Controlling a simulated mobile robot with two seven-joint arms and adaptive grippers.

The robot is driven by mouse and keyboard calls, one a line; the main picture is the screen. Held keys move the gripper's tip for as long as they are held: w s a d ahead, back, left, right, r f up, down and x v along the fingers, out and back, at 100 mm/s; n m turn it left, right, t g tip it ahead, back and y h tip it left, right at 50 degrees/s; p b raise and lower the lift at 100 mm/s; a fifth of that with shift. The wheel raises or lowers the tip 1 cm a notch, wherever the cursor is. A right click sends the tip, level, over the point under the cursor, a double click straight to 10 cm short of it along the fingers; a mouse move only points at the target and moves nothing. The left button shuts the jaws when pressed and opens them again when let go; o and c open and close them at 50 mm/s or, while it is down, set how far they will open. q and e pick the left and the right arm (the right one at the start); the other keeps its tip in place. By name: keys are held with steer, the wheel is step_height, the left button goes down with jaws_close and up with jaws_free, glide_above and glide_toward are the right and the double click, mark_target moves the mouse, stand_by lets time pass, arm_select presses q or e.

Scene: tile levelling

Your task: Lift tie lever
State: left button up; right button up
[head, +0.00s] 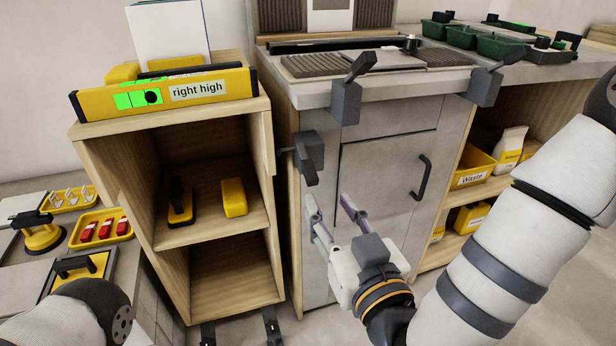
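Several dark grey clamp-like blocks with levers are on the bench, and I cannot tell for certain which is the tie lever. One block (309,155) is on the bench's left side, facing the wooden shelf unit. Another block with a raised lever (352,85) is at the worktop's front left corner, and a third (486,84) is further right on the front edge. My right gripper (328,202) is open and empty, its fingers pointing up in front of the bench's lower left, below the side block. My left gripper is out of view; only part of my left arm shows bottom left.
A wooden shelf unit (264,140) stands left of the bench (440,88), with a yellow level marked "right high" (165,94) on top. A cabinet door with a black handle (422,178) is behind my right gripper. A yellow Waste bin (472,166) sits on the right shelf.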

mark_target(310, 171)
steer(key=x, duration=0.7)
steer(key=b+x, duration=0.1)
steer(key=x, duration=0.3)
steer(key=shift+w+r, duration=0.2)
steer(key=shift+r, duration=0.05)
steer(key=shift+c, duration=0.6)
jaws_close()
